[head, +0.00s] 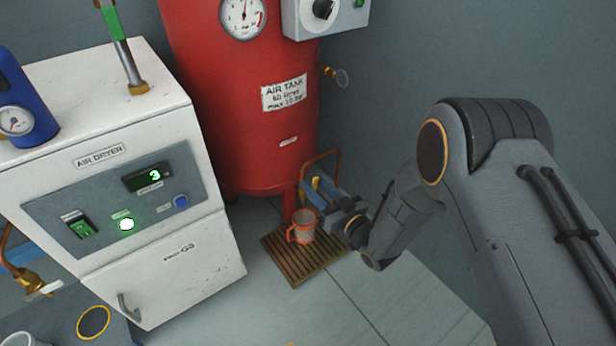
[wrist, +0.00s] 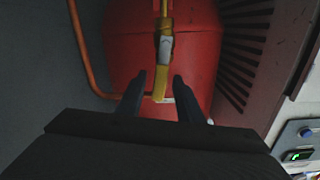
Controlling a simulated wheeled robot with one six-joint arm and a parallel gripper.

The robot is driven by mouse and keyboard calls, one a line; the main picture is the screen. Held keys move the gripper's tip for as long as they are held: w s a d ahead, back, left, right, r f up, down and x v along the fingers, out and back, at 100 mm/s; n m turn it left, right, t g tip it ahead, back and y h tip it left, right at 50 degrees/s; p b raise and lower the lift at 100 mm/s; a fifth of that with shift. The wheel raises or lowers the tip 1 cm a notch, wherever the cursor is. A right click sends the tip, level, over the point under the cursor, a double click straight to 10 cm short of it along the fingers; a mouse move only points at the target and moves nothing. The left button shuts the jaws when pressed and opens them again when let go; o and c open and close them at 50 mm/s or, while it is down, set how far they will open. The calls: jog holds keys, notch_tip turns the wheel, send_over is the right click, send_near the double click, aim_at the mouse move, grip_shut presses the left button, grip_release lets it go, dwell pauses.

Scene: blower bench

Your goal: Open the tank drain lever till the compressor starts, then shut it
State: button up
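The red air tank (head: 240,110) stands at the back, and its underside fills the middle of the wrist view (wrist: 125,60). A brass-yellow drain valve and lever (wrist: 161,80) hangs down the picture there, with a pale label or grip on it. My gripper (wrist: 160,98) is open. One dark finger is on each side of the lever's lower end, with gaps visible between. In the head view my gripper (head: 325,192) is low beside the tank's bottom, above a mug. The lever is hard to make out there.
A grey control box (head: 300,18) with a dark knob is on the tank. A copper pipe (wrist: 85,50) runs left of the lever.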

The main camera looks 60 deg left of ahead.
aim_at(315, 186)
jog(key=shift+w+d+p, duration=0.2)
jog(key=shift+d+p, duration=0.1)
jog(key=shift+d, duration=1.25)
